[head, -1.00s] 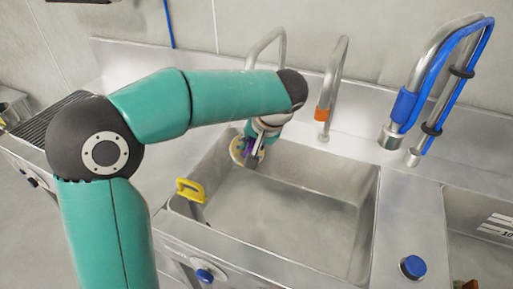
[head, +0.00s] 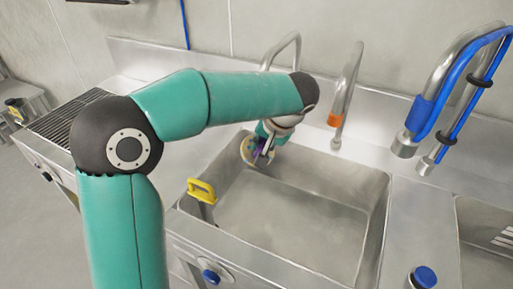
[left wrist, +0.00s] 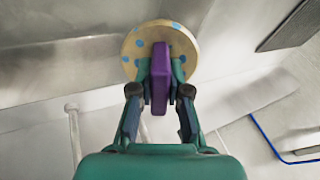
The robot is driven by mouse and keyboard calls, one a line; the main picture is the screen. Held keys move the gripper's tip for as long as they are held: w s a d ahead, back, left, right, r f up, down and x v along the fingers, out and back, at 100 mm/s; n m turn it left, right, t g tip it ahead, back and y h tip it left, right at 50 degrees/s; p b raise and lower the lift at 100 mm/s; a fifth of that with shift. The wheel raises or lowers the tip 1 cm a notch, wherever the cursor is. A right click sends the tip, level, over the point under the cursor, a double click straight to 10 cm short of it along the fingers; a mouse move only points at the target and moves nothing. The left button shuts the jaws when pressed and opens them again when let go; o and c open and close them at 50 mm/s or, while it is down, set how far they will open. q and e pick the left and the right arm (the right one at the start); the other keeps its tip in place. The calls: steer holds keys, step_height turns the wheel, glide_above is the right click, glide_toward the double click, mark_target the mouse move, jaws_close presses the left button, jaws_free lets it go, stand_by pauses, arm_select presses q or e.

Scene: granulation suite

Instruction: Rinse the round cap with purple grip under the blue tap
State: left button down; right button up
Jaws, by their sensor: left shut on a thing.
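The round cap (head: 249,151) is a pale yellow disc with blue spots, and its purple grip (left wrist: 160,80) shows clearly in the left wrist view. My left gripper (head: 266,152) is shut on the purple grip, and its fingers hide part of the disc. It holds the cap over the left back part of the sink basin. The blue tap (head: 423,118), with a blue collar and blue hose, stands at the right behind the sink, well apart from the cap. I see no water running from it. My right gripper is not in view.
A tap with an orange collar (head: 335,119) stands between the cap and the blue tap. Another metal tap (head: 296,48) is partly behind my left arm. A yellow handle (head: 201,188) stands at the sink's left rim. The basin floor (head: 300,220) looks clear.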

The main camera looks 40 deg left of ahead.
arm_select(q)
steer(key=shift+w+d, duration=0.1)
steer(key=shift+w, duration=0.35)
steer(key=shift+s, duration=0.15)
steer(key=shift+s+b, duration=0.35)
steer(key=shift+s, duration=0.1)
steer(key=s+d+b, duration=0.1)
steer(key=s+d, duration=0.1)
steer(key=d, duration=0.5)
steer(key=shift+s+d+b, duration=0.2)
steer(key=shift+b, duration=0.1)
stand_by(1.4)
